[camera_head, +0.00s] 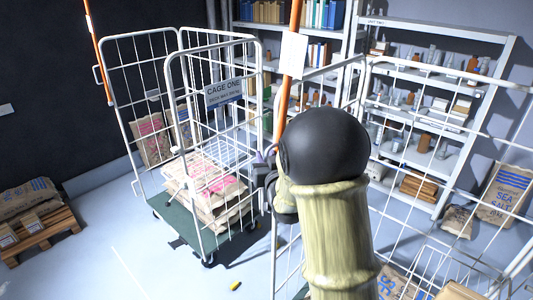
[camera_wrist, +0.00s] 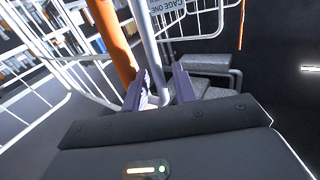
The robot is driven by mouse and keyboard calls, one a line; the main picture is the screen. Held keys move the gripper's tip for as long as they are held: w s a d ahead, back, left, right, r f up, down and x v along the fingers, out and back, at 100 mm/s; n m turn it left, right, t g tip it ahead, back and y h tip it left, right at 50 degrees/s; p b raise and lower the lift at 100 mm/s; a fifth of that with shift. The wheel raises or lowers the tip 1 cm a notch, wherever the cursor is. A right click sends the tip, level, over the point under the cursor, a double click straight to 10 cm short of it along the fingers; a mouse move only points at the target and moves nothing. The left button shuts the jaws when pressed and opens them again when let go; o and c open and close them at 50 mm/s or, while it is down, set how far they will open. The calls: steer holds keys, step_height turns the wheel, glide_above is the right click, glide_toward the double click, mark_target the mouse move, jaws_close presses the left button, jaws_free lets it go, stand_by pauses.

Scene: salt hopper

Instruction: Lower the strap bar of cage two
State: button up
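An orange bar (camera_head: 297,18) stands steeply upright, just left of my arm, with a white tag (camera_head: 293,55) on it. It appears to belong to cage two (camera_head: 400,68), the wire cage at the right, partly hidden by my arm. My gripper (camera_head: 264,158) is beside the lower visible part of this bar, partly hidden by my wrist. In the wrist view the orange bar (camera_wrist: 112,42) passes outside the left finger. My gripper (camera_wrist: 161,84) has its fingers apart, with a grey post (camera_wrist: 149,40) showing between them. I cannot tell whether they touch it.
Cage one (camera_head: 224,92) stands at the left, holding sacks (camera_head: 207,190), with another upright orange bar (camera_head: 97,50) at its far-left corner. A loaded pallet (camera_head: 40,235) is at far left. Shelves (camera_head: 440,28) line the back. A small yellow item (camera_head: 235,286) lies on the floor.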

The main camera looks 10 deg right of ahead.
jaws_close()
steer(key=shift+d+f+b, duration=0.1)
steer(key=shift+b, duration=0.4)
